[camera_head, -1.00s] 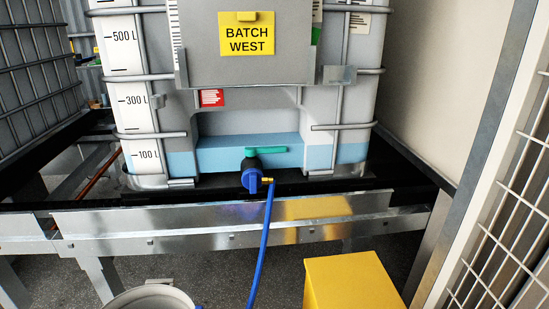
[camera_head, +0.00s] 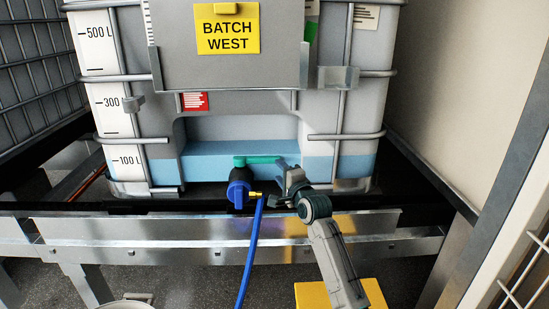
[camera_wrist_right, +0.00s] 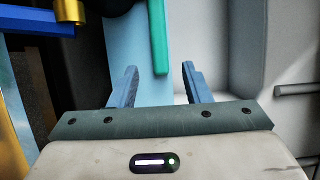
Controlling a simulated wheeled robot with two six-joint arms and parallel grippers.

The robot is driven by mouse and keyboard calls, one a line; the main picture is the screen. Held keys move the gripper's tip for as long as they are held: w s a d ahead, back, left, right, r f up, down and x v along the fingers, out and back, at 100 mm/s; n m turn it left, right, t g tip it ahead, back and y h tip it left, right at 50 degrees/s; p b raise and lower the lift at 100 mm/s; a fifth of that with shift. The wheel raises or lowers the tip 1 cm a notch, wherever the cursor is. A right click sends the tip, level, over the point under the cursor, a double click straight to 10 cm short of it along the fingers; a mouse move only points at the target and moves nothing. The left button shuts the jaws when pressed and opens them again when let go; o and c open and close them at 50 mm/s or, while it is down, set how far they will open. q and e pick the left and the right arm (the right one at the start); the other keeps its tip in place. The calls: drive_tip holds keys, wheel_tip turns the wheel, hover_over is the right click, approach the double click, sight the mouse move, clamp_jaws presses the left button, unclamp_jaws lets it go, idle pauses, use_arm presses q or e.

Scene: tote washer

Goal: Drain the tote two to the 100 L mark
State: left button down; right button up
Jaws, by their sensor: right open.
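The tote (camera_head: 240,127) carries a yellow "BATCH WEST" card (camera_head: 228,30). Blue liquid (camera_head: 212,165) stands at the bottom, its top close to the 100 L mark (camera_head: 126,161); I cannot tell exactly how far above. The outlet valve (camera_head: 238,188) has a green handle (camera_head: 262,160) lying level and pointing right. My right gripper (camera_head: 284,168) is open at the handle's free end. In the right wrist view the handle (camera_wrist_right: 158,40) reaches between the two open fingers (camera_wrist_right: 160,72), with gaps both sides. My left gripper is out of view.
A blue hose (camera_head: 251,250) hangs from the valve's brass fitting (camera_head: 255,195). A metal rail (camera_head: 140,228) runs below the tote. A yellow box (camera_head: 312,295) and a pale bucket rim (camera_head: 130,303) are low in front. A wall panel stands on the right.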

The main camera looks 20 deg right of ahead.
sight(269, 161)
drive_tip(key=w, duration=0.3)
drive_tip(key=w+a, duration=0.1)
drive_tip(key=w, duration=0.2)
drive_tip(key=w+b, duration=0.1)
drive_tip(key=w, duration=0.2)
drive_tip(key=shift+w+a, duration=0.15)
drive_tip(key=shift+w, duration=0.2)
clamp_jaws()
